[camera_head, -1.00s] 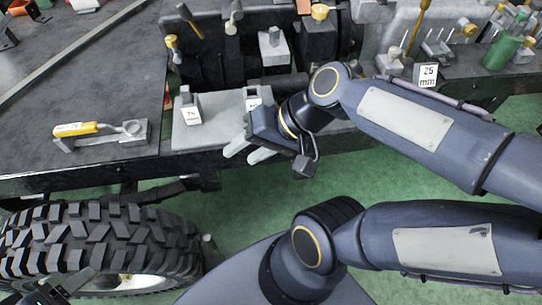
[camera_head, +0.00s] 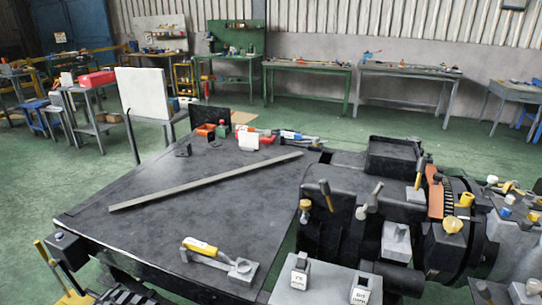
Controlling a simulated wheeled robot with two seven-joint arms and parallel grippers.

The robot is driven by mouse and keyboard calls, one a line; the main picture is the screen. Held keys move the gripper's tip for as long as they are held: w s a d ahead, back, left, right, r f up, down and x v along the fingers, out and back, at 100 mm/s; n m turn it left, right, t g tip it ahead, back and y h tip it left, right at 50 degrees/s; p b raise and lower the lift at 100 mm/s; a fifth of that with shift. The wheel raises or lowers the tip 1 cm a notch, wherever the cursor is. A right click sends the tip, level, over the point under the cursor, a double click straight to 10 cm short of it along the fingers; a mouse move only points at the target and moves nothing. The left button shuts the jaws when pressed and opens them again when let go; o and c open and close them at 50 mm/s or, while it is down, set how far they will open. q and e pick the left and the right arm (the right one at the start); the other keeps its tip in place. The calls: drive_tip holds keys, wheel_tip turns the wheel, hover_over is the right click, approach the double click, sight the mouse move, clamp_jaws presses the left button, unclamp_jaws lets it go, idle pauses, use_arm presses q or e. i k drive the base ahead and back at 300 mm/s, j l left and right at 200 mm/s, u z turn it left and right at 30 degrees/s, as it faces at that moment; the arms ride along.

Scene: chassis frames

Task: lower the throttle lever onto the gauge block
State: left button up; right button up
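A yellow-handled lever (camera_head: 200,246) lies low over a grey bracket with a round pivot (camera_head: 242,267) on the dark table's front part; it looks like the throttle lever. A label on its handle is too small to read. Two grey blocks with white labels, the left one (camera_head: 300,272) and the right one (camera_head: 361,291), stand on a light grey plate (camera_head: 328,283) to the right of the lever. They look like gauge blocks, and both stand apart from the lever. Neither of my grippers shows in the head view.
A long grey bar (camera_head: 205,181) lies diagonally across the dark tabletop (camera_head: 150,222). A dark engine-like assembly (camera_head: 340,225) with several small levers stands to the right. Small tools lie along the table's far edge. Workbenches (camera_head: 310,68) line the back wall, with green floor between.

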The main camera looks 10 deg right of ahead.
sight(370, 206)
drive_tip(key=z, duration=1.35)
drive_tip(key=i+l, duration=0.35)
drive_tip(key=l, duration=0.15)
drive_tip(key=i+l, duration=0.3)
drive_tip(key=l, duration=0.2)
drive_tip(key=z, duration=0.05)
